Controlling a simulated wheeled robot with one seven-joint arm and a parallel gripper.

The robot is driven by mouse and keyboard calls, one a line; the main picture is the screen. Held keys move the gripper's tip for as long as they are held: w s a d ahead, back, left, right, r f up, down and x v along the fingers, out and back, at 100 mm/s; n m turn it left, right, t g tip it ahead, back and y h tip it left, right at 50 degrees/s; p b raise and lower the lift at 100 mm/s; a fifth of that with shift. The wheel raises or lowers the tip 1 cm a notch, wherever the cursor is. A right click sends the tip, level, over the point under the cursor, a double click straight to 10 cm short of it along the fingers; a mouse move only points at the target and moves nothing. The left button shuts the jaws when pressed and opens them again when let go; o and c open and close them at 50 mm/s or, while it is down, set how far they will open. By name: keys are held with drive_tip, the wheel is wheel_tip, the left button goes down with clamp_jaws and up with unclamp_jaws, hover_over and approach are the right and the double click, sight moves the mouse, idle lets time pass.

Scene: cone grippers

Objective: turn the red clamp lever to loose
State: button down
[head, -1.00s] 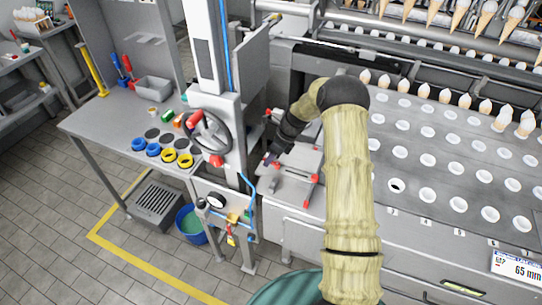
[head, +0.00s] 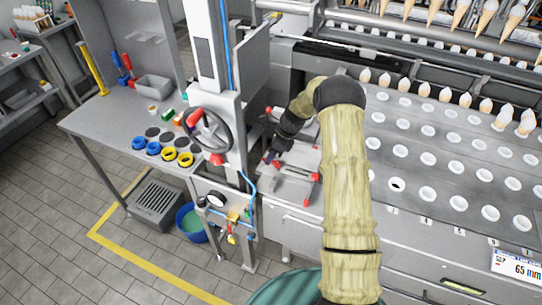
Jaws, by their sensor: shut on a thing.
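My gripper (head: 270,156) is at the grey clamp plate (head: 284,187) beside the white column, low over its left rear part. Its jaws are small and dark in this view. They are shut on a red clamp lever (head: 276,163), of which only a small red bit shows by the fingertips. Other red levers show on the same fixture: one at the right edge (head: 315,177) and one at the front corner (head: 304,203). Another red part (head: 268,111) lies behind the gripper. My wrist hides part of the fixture, and the exact lever angle cannot be made out.
A column with a black handwheel (head: 207,131) stands close on the left of the gripper. The perforated cone plate (head: 430,160) lies to the right, beyond my forearm. A side table (head: 110,125) holds blue and yellow rings at the left.

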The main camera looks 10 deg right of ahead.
drive_tip(key=n+g, duration=0.1)
drive_tip(key=n, duration=0.3)
drive_tip(key=shift+s+a+g, duration=0.2)
drive_tip(key=shift+s+g, duration=0.15)
drive_tip(key=shift+g, duration=0.05)
drive_tip(key=n, duration=0.2)
drive_tip(key=s+n+g+h, duration=0.1)
drive_tip(key=n, duration=0.1)
drive_tip(key=shift+a+b, duration=0.1)
drive_tip(key=shift+b, duration=0.3)
drive_tip(key=n, duration=0.2)
drive_tip(key=s+n+g+h, duration=0.1)
drive_tip(key=n, duration=0.1)
drive_tip(key=shift+g+h+b, duration=0.3)
drive_tip(key=shift+b, duration=0.05)
drive_tip(key=shift+s+d+r+n+g+h, duration=0.15)
drive_tip(key=shift+n+h, duration=0.1)
drive_tip(key=shift+n, duration=0.45)
drive_tip(key=shift+s+d+f+n+g+h, duration=0.1)
drive_tip(key=shift+n+h, duration=0.2)
drive_tip(key=shift+n, duration=0.4)
drive_tip(key=shift+s+d+r+n+g+h, duration=0.15)
drive_tip(key=shift+n+h, duration=0.1)
drive_tip(key=shift+n, duration=0.45)
drive_tip(key=shift+w+f, duration=0.1)
drive_tip(key=c, duration=1.5)
unclamp_jaws()
drive_tip(key=shift+o, duration=0.2)
drive_tip(key=shift+b, duration=0.3)
